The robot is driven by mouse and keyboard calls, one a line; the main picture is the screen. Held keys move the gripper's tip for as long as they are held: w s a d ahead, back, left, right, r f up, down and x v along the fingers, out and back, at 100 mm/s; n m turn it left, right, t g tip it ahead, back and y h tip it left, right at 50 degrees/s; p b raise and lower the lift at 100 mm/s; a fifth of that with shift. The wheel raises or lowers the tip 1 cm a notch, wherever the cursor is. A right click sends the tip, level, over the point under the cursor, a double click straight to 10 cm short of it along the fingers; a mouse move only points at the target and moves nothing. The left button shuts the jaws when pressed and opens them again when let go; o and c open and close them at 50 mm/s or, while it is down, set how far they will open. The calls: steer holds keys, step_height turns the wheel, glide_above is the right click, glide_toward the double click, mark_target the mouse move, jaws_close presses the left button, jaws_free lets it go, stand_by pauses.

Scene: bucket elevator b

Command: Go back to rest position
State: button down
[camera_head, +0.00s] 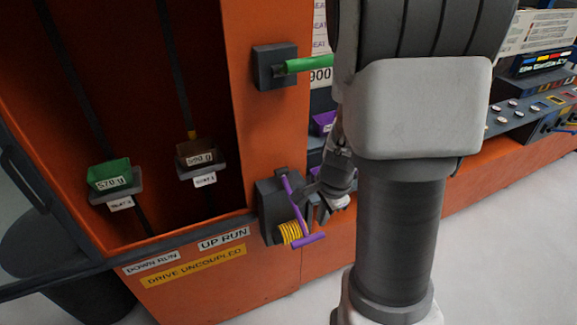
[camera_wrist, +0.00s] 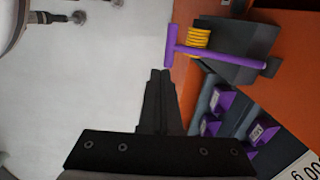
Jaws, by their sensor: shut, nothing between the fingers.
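My gripper (camera_wrist: 160,78) shows in the wrist view with its two dark fingers together and nothing between them. In the head view, part of my wrist shows just right of the purple T-shaped handle; the large grey-white body of my arm covers much of the area beside it. The purple handle (camera_wrist: 215,57) has a yellow coil (camera_wrist: 198,38) by it and sits on a dark block (camera_wrist: 238,42). In the wrist view the fingertips point toward the handle's crossbar with a small gap in the picture. The handle also shows in the head view (camera_head: 297,210).
The orange cabinet (camera_head: 240,120) holds a green bucket (camera_head: 110,175) and a brown bucket (camera_head: 197,152). A green lever (camera_head: 305,65) sticks out above the purple handle. Several purple blocks (camera_wrist: 222,100) sit in a dark rack. Pale floor (camera_wrist: 80,80) is open at left in the wrist view.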

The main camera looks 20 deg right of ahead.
steer(key=s+a+r+n+t+y+b, duration=0.1)
steer(key=s+a+r+n+t, duration=0.1)
steer(key=a+r+n, duration=0.75)
steer(key=s+a+r+n+t+h, duration=0.1)
steer(key=s+a+r+n, duration=0.1)
steer(key=s+r+n, duration=0.6)
steer(key=shift+s+a+r+t+b, duration=0.3)
steer(key=shift+s+r+b, duration=0.15)
steer(key=shift+r, duration=0.35)
